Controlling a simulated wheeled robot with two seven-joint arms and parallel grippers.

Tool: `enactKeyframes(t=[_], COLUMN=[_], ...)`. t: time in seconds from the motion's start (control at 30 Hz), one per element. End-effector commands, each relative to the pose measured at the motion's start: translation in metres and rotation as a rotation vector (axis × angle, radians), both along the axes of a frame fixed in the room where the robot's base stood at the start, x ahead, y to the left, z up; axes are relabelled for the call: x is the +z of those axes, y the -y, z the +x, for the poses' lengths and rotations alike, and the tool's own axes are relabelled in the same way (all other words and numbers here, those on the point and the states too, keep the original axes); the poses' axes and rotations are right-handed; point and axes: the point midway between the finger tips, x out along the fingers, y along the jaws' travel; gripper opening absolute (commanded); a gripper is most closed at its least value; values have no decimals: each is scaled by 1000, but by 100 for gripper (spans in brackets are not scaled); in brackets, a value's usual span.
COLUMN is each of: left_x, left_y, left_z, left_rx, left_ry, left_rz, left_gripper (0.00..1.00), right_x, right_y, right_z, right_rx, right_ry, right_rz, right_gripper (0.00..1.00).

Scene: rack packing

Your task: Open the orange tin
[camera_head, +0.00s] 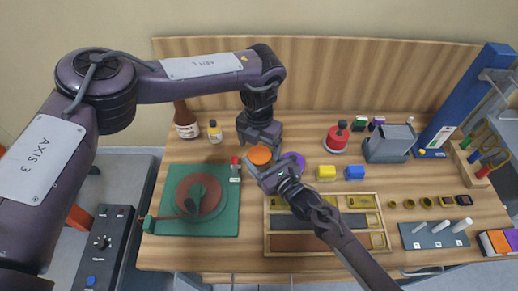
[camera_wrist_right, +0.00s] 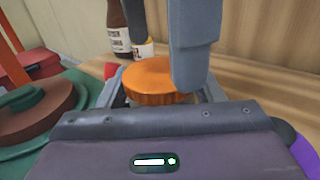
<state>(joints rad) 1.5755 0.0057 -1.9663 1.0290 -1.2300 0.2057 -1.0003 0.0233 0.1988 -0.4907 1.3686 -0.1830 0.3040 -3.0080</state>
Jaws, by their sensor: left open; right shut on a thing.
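The orange tin (camera_head: 260,155) shows as a round orange lid in the head view, near the middle of the table. In the right wrist view its ridged orange lid (camera_wrist_right: 160,80) faces up, and the body below is mostly hidden. My right gripper (camera_head: 265,166) is shut on the tin, coming from the front right. My left gripper (camera_head: 260,138) is directly above and behind the tin, pointing down and open. Its fingers (camera_wrist_right: 168,45) hang on either side above the lid in the wrist view; whether they touch it cannot be told.
A green board (camera_head: 220,222) with a brown disc lies left. A wooden tray (camera_head: 270,246) lies in front. A brown bottle (camera_head: 186,122) stands behind left.

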Motion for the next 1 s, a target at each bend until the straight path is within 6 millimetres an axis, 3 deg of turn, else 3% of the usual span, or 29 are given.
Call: enactKeyframes(t=[0.1,0.23,0.57,0.67,1.0], left_x=[17,24,53,45,-6], left_y=[0,0,1,1,1], left_z=[1,0,0,-1,0], left_rx=[0,-19,-284,-302,-299], left_ry=[2,1,1,-2,0], left_rz=[-1,-1,0,0,1], left_gripper=[84,80,80,80,80], right_x=[0,0,0,0,1], right_y=[0,0,0,0,0], right_z=[0,0,0,0,0], right_rx=[-1,0,0,0,1], right_ry=[1,1,1,1,2], right_rz=[0,0,1,1,1], right_gripper=[0,0,0,0,0])
